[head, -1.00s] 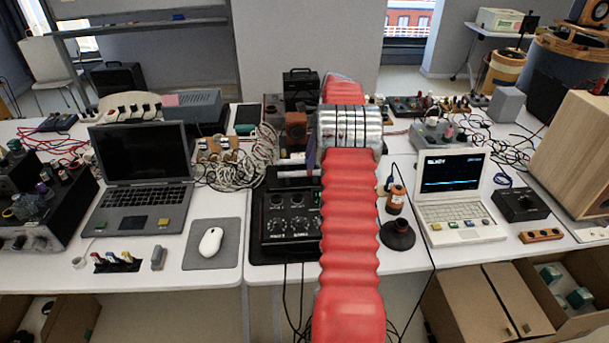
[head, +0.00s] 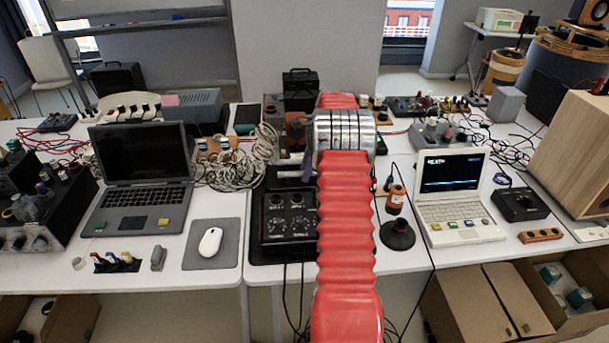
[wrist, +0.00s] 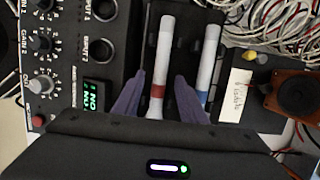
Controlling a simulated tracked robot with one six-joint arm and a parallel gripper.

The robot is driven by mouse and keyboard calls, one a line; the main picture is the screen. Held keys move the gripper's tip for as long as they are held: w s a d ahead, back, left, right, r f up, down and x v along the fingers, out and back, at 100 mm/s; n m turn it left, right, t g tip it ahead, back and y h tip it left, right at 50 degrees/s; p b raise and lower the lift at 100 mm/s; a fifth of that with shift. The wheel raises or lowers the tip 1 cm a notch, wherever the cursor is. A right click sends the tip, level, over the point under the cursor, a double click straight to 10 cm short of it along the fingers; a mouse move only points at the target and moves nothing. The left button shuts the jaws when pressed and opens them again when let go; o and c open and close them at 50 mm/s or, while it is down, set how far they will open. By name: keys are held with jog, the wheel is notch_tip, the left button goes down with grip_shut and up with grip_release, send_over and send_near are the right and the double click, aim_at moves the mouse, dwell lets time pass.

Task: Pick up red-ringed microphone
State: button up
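The red-ringed microphone (wrist: 161,60) is a pale grey stick with a red band near its lower end, lying in a dark tray (wrist: 181,45) in the wrist view. A similar blue-ringed microphone (wrist: 210,60) lies to its right, outside my right finger. My gripper (wrist: 160,77) is open, with its purple fingers on either side of the red-ringed microphone and gaps visible between. Contact with the tray cannot be told. In the head view my arm hides most of the gripper; one purple finger shows beside a pale stick, whose ring I cannot see.
A black mixer with knobs (head: 290,224) borders the tray. A laptop (head: 137,155) stands left, a white laptop (head: 455,185) right.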

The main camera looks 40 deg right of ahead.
jog(key=shift+c, duration=0.7)
grip_shut()
